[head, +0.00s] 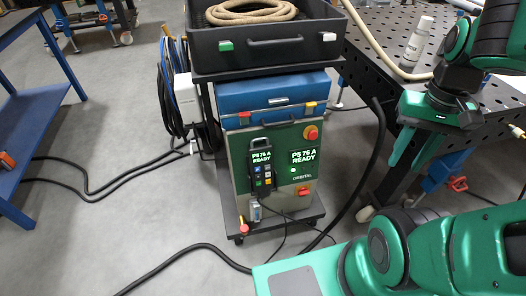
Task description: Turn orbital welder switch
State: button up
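The orbital welder (285,165) is a green and grey cabinet on a dark wheeled cart, with a lit display reading "PS 76 A READY". A red knob switch (311,133) on a yellow base sits at its upper right front. A smaller red control (303,191) sits lower right. A black handheld pendant (262,170) with coloured buttons and its own lit display hangs on the front. My gripper (409,177) is right of the welder, by the perforated table, pointing down. Its two green fingers look apart with nothing between them. It touches no switch.
A blue case (273,93) and a black tray (265,52) with coiled hose sit above the welder. The perforated table (385,75) stands at right. Black cables (190,250) cross the floor. A blue bench (45,105) is at left. Floor front-left is mostly clear.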

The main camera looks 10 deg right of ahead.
aim_at(304, 192)
jog(key=u, duration=0.95)
jog(key=k, duration=0.8)
jog(key=u, duration=0.1)
